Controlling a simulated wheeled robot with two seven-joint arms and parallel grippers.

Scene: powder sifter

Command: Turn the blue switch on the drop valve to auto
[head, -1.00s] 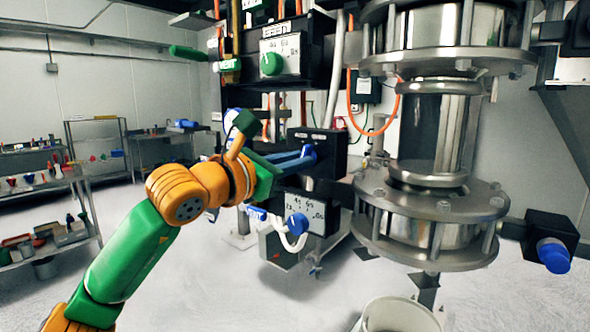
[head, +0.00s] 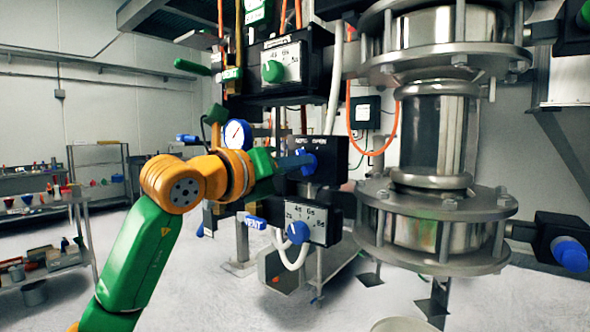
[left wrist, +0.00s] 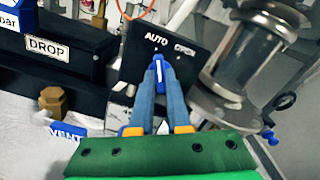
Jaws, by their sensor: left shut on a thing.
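The blue switch (head: 308,162) sits on the black drop-valve box (head: 330,158), below the small words AUTO and OPEN. In the left wrist view the switch (left wrist: 158,72) is between my left fingertips, and its white mark points up toward the word AUTO (left wrist: 157,39). My left gripper (head: 300,162) reaches it from the left and is shut on it. It also shows in the left wrist view (left wrist: 159,82), with both fingers at the switch's sides. The fingers hide part of the switch. A DROP label (left wrist: 47,47) is at the left. My right gripper is not in view.
A lower dial box with a blue knob (head: 298,232) and a blue VENT handle (head: 256,222) are just below. The green-knob feed box (head: 273,71) is above. The steel and glass column (head: 440,130) stands close at the right. A shelf rack (head: 45,200) is far left.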

